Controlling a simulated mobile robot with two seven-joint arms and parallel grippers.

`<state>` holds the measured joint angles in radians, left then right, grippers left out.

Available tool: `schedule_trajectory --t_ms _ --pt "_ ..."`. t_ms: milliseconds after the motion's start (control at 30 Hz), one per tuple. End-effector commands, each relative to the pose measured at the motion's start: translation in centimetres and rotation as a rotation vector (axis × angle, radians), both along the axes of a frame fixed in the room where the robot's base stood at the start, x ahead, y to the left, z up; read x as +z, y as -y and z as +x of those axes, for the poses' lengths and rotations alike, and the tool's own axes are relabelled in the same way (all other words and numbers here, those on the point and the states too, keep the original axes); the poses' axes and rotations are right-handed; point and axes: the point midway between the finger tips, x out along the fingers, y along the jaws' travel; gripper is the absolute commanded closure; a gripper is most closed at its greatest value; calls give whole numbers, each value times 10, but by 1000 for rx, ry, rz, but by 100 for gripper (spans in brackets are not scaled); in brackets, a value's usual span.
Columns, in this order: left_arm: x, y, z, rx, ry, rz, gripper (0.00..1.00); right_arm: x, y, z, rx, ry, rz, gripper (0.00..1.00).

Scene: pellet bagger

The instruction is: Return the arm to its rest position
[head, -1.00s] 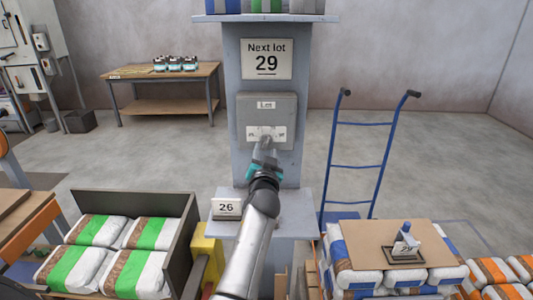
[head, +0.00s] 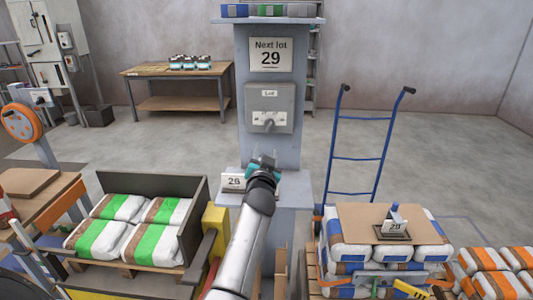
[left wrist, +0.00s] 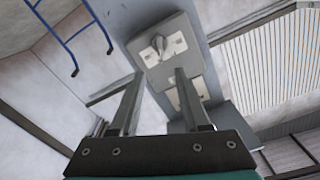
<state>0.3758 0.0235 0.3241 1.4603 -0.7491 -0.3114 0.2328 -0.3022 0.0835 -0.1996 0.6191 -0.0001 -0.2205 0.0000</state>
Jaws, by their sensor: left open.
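My left gripper (head: 262,163) is in front of the grey column, just below the grey lot box (head: 269,108) and above the column's small shelf. In the left wrist view its two fingers (left wrist: 155,105) stand apart with nothing between them. The lot box also shows there (left wrist: 163,52), with its knob (left wrist: 158,44) clear of the fingers. My left arm (head: 243,240) reaches up from the bottom of the head view. My right gripper is not in view.
A "Next lot 29" sign (head: 271,55) hangs above the box. A "26" card (head: 233,181) stands on the small shelf beside my gripper. A bin (head: 193,228) of green-striped bags is at left. A blue hand truck (head: 358,158) and a cardboard-topped bag stack (head: 375,223) are at right.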

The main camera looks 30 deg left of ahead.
Motion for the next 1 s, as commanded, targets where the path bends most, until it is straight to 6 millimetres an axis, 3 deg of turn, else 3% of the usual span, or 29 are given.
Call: schedule_trajectory --t_ms 467,567,667,767,867,1000 --pt "-2 0 0 -1 -3 0 54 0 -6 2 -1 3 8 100" --pt "-19 5 0 -15 -29 -10 54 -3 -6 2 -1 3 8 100" --pt "-64 20 -3 -53 -97 -32 54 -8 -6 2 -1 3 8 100" --pt "-131 41 -13 -105 -201 -70 54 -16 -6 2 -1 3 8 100" --pt "-203 64 -33 -157 -317 -114 54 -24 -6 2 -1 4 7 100" --pt "-298 95 -76 -217 -478 -179 54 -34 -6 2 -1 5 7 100"
